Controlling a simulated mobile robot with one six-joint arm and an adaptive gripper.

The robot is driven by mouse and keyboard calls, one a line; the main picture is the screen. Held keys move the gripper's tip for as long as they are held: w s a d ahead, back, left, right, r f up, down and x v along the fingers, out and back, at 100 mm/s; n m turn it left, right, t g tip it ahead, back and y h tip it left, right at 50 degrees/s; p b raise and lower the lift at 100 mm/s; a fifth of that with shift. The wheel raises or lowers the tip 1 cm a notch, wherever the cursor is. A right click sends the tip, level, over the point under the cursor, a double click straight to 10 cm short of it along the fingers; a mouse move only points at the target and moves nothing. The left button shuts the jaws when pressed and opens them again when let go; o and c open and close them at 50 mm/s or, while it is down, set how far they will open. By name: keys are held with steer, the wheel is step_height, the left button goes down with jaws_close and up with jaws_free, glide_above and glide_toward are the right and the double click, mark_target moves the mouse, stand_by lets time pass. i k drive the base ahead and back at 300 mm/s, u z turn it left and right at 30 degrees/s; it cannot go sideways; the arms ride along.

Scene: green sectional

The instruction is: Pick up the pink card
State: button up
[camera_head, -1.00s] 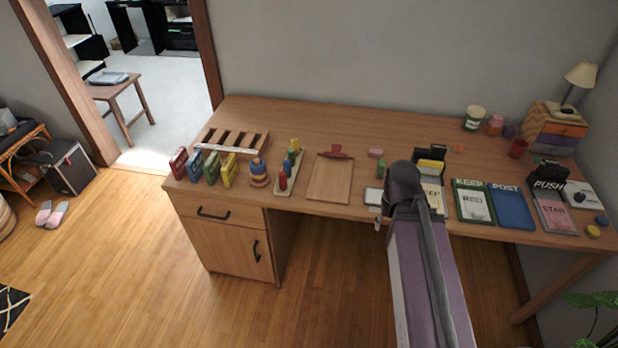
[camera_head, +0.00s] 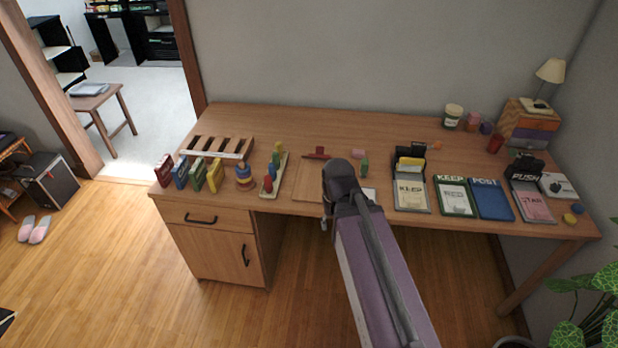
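A pink card (camera_head: 535,207) with dark lettering lies at the right end of the desk, in the lower part of a black holder (camera_head: 524,178) marked "PUSH". My gripper (camera_head: 328,214) is left of it, over the front edge of the desk by the wooden clipboard. The arm and wrist hide most of the gripper, so its fingers cannot be made out. The pink card is well apart from the gripper and fully in view.
The wooden desk (camera_head: 290,118) also bears a black holder with a cream card (camera_head: 409,196), a green-edged card (camera_head: 454,195), a blue book (camera_head: 490,199) and a white box (camera_head: 556,186). A lamp (camera_head: 550,71) stands behind. The back middle is clear.

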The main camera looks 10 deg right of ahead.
mark_target(534, 207)
steer(key=z, duration=0.05)
steer(key=i, duration=0.6)
steer(key=u, duration=0.25)
steer(key=k, duration=0.65)
steer(key=z, duration=1.1)
